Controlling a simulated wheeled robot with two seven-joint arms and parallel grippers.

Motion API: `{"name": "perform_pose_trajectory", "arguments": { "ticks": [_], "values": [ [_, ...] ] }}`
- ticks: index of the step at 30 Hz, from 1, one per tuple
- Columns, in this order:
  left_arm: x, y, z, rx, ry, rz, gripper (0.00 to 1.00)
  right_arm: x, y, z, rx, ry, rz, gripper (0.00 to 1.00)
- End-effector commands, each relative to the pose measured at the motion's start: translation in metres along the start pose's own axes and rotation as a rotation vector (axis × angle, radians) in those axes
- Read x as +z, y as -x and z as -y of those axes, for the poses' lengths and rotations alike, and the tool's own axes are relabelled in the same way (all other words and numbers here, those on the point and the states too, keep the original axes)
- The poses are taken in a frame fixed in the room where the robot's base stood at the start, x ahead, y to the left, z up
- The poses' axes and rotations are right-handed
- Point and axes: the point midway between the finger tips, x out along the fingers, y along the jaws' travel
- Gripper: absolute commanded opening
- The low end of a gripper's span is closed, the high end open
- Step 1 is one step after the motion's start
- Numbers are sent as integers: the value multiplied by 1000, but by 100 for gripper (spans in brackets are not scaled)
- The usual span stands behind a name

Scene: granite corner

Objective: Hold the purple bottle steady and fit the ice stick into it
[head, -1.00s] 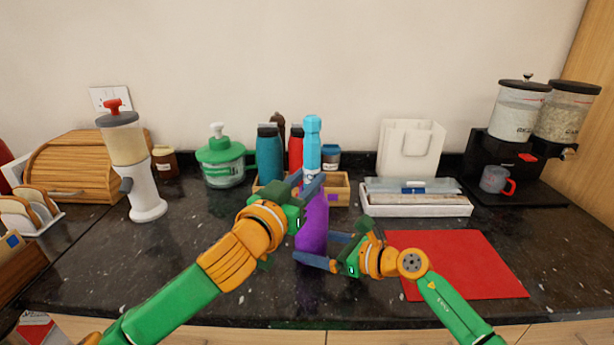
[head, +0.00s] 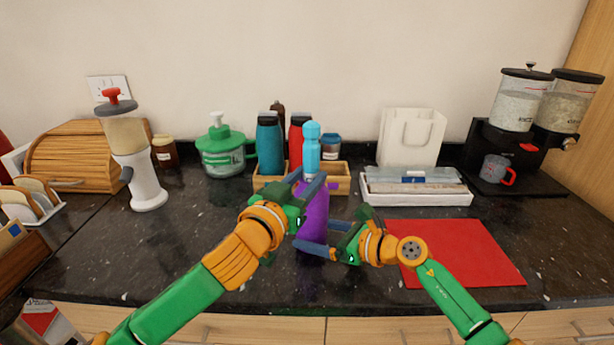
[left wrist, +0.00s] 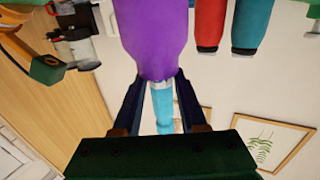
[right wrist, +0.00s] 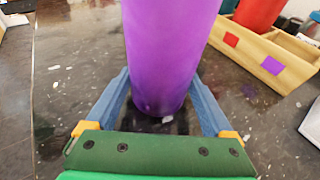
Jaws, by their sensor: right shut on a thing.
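The light-blue ice stick (head: 312,145) stands upright in line above the bottle. My left gripper (head: 309,180) is at the bottle's top, its fingers either side of the stick. In the left wrist view, upside down, the stick (left wrist: 162,108) meets the bottle's top (left wrist: 155,35) and gaps show between stick and fingers. How deep the stick sits is hidden.
Behind stands a wooden box (head: 341,178) with teal (head: 268,150) and red (head: 297,145) bottles. A white tray (head: 415,198) and red mat (head: 465,253) lie right. A white dispenser (head: 142,180) stands left.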

Motion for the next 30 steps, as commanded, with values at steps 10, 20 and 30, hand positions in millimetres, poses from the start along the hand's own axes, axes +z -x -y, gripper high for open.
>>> {"name": "perform_pose_trajectory", "arguments": {
  "ticks": [10,20,30],
  "values": [
    [4,0,-1,1,1,9,70,0,0,-1,2,0,0,55],
    [4,68,-1,2,1,8,70,0,0,0,1,-1,0,56],
    [0,121,0,-1,0,2,70,0,0,0,1,0,1,56]
  ]
}}
